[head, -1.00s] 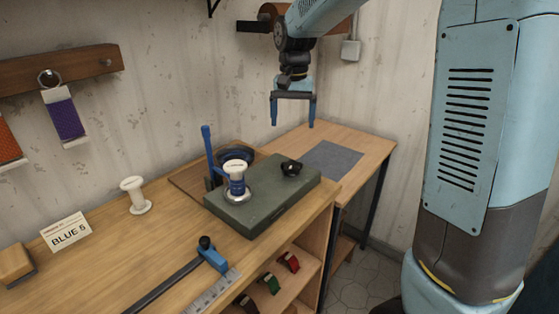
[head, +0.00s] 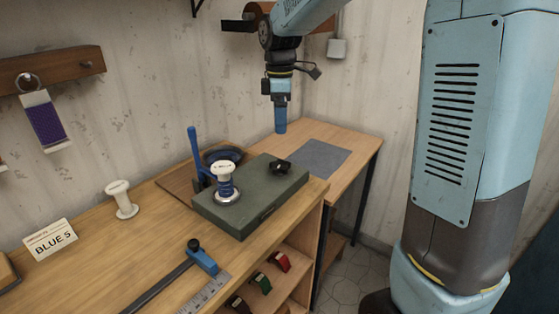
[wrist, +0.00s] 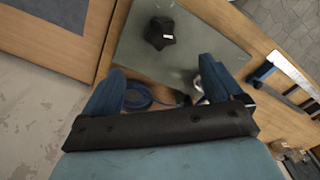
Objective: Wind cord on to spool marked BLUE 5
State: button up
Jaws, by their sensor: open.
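A white spool with blue on its core (head: 224,178) stands upright on a metal disc on the green box (head: 240,215); its top marking is too small to read. A bare white spool (head: 122,200) stands on the bench beside a card (head: 50,240) reading BLUE 5. A dark blue coil (head: 222,156) lies behind the box, also in the wrist view (wrist: 140,93). A black knob (head: 281,166) is on the box's right end. My gripper (head: 280,130) hangs above and behind the box, pointing down. In the wrist view its fingers (wrist: 160,82) are apart with nothing held.
A blue upright lever (head: 193,148) rises at the box's left. A blue-ended clamp bar (head: 203,257) and a ruler (head: 205,292) lie in front. A grey mat (head: 320,158) lies bare on the far table. Purple cord (head: 45,123) hangs on the wall.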

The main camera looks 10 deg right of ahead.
aim_at(280, 164)
jog(key=shift+n, duration=0.4)
notch_tip(280, 164, down, 14)
jog(key=shift+r, duration=0.1)
dwell(0.4)
jog(key=c, duration=1)
jog(key=shift+c, duration=0.2)
jog(key=shift+m, duration=0.3)
